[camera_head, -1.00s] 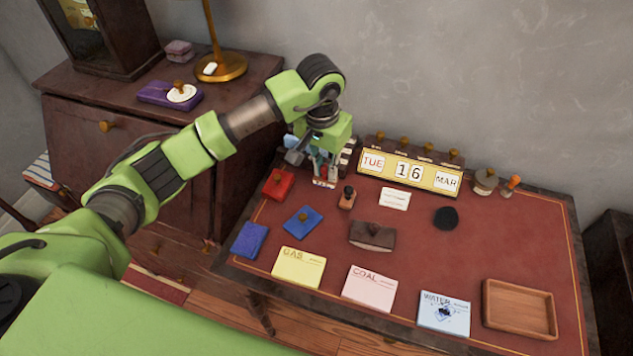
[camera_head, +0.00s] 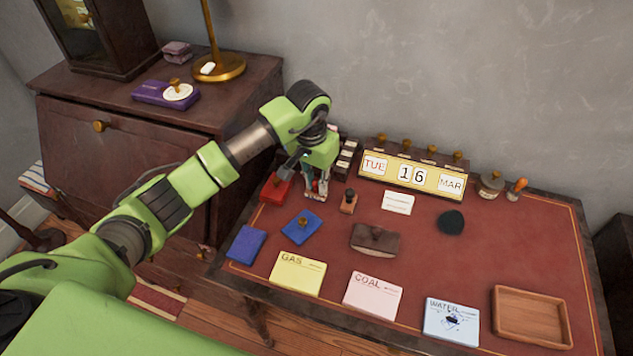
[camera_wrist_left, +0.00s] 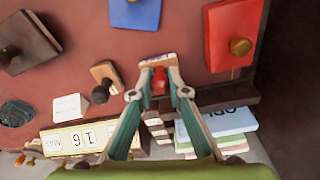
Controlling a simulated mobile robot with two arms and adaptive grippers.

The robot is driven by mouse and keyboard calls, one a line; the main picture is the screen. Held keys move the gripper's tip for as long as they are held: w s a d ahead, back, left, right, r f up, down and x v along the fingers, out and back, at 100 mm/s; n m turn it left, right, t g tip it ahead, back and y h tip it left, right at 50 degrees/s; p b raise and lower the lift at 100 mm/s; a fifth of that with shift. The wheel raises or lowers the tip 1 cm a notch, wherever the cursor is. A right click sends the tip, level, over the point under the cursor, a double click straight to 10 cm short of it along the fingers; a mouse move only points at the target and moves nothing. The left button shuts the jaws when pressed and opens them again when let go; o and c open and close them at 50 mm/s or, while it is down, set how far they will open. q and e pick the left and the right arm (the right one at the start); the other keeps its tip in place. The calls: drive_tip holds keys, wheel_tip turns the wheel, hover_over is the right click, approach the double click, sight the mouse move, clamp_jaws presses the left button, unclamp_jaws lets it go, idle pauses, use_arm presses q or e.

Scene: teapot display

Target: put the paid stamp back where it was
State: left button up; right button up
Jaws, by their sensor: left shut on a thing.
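My left gripper (camera_head: 318,182) points down near the back left of the red desk top. In the left wrist view its fingertips (camera_wrist_left: 159,86) are shut on the red handle of a small stamp (camera_wrist_left: 158,61), which has a light wooden block. I take this to be the paid stamp; no word on it is readable. Its block (camera_head: 316,195) shows below the fingers, between the red ink pad (camera_head: 275,188) and a dark-knobbed wooden stamp (camera_head: 348,201). I cannot tell whether it touches the desk. My right gripper is not in view.
A dark rack with pale slots (camera_head: 347,155) and the calendar (camera_head: 412,175) stand behind the gripper. Blue pads (camera_head: 301,227), a brown blotter (camera_head: 374,239), bill cards (camera_head: 298,271) and a wooden tray (camera_head: 531,318) lie nearer. The desk's right middle is mostly clear.

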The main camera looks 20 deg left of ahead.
sight(314, 195)
use_arm(q)
drive_tip(key=o, duration=0.9)
wheel_tip(314, 195, up, 12)
drive_tip(key=s, duration=0.1)
drive_tip(key=shift+s+a+b, duration=0.15)
drive_tip(key=shift+s+b, duration=0.05)
drive_tip(key=shift+b, duration=0.2)
